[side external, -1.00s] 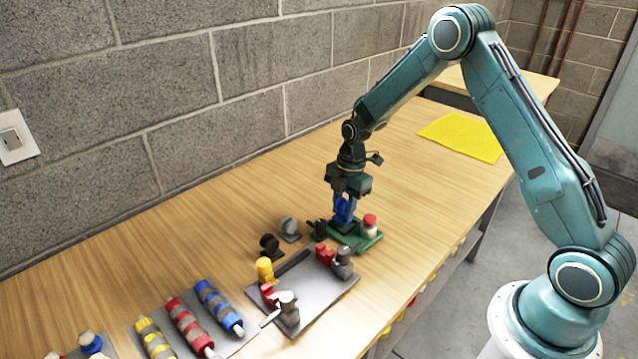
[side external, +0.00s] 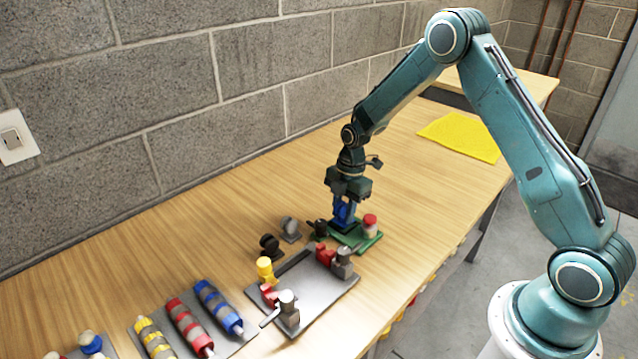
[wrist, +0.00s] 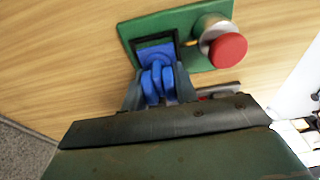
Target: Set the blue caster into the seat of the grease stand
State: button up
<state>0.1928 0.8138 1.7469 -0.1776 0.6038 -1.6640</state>
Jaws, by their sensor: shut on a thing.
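The blue caster (side external: 342,210) is between the fingers of my gripper (side external: 344,217), which is shut on it. In the wrist view the caster (wrist: 157,80) shows between the fingertips (wrist: 158,92). The green grease stand (side external: 357,238) lies under it on the bench. In the wrist view the stand (wrist: 150,26) has a dark square-framed seat (wrist: 172,37), and the caster's blue top plate overlaps this frame. Whether the caster rests fully in the seat is hidden by the fingers. A red-capped jar (side external: 370,224) stands on the stand's right end.
Black and grey casters (side external: 270,246) (side external: 290,229) stand left of the grease stand. A grey plate (side external: 315,285) with red clamps is in front. Striped rollers (side external: 185,320) lie at the lower left. A yellow cloth (side external: 460,137) lies far back; bench between is clear.

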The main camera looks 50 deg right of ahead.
jog(key=shift+f, duration=0.6)
dwell(0.5)
jog(key=o, duration=1.1)
jog(key=shift+c, duration=0.2)
jog(key=shift+r, duration=0.1)
notch_tip(320, 180, up, 14)
jog(key=d, duration=0.2)
jog(key=shift+f, duration=0.25)
jog(key=shift+r, duration=0.1)
